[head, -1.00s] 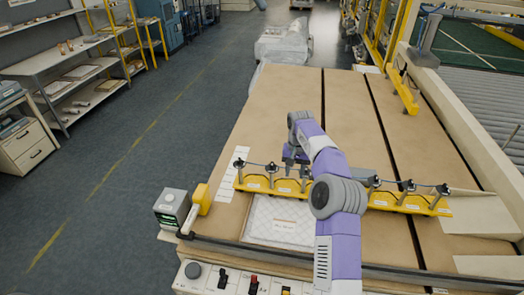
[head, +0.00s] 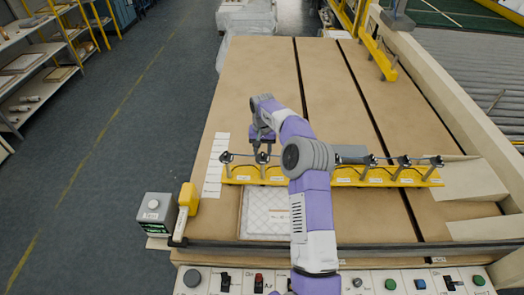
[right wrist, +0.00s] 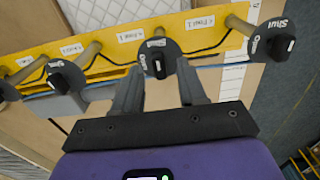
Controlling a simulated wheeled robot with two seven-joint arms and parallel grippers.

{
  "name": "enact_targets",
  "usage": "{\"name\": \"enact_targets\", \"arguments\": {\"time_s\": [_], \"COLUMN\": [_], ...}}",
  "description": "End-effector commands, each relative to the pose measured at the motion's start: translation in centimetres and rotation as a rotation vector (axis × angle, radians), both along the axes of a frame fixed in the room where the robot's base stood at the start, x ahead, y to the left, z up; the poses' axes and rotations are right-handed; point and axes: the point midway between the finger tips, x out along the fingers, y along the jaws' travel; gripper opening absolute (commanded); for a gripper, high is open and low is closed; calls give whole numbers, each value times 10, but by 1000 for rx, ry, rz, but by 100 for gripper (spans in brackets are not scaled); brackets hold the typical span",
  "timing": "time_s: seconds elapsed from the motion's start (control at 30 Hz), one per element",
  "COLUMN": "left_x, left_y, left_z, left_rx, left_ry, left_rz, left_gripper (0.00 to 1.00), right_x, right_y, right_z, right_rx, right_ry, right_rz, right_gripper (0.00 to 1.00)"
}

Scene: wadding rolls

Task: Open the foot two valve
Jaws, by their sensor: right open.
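A row of round black valves with small knobs stands along a yellow bar (head: 340,175) across the bench. In the right wrist view, the second valve from the right (right wrist: 157,57) has an "Open" mark on its dial, and a small "Foot" label (right wrist: 130,35) sits beside it, its number too small to be sure of. My right gripper (right wrist: 159,67) is open, its two fingertips on either side of this dial; I cannot tell if they touch it. It also shows in the head view at the second valve from the left (head: 262,157). My left gripper is out of view.
The end valve (right wrist: 268,40), marked "Shut" and "Open", stands close beside my fingers. A blue hose (right wrist: 210,66) runs along the valves. A white quilted pad (head: 266,212) lies in front of the bar. A control panel (head: 330,280) lines the near edge.

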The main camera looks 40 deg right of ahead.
Motion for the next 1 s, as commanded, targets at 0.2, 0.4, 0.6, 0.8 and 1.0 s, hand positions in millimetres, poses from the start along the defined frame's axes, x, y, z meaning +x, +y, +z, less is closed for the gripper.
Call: {"name": "enact_targets", "arguments": {"time_s": [0.2,0.4,0.6,0.8,1.0], "left_x": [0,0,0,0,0], "left_y": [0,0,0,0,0], "left_z": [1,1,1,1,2], "left_rx": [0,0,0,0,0], "left_ry": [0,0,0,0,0], "left_rz": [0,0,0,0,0], "left_gripper": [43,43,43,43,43], "right_x": [0,0,0,0,0], "right_y": [0,0,0,0,0], "right_z": [-10,-10,-10,-10,-9], "right_rx": [1,0,0,0,0], "right_ry": [-1,0,0,0,0], "right_rz": [0,0,0,0,20], "right_gripper": [42,40,9,0,0]}}
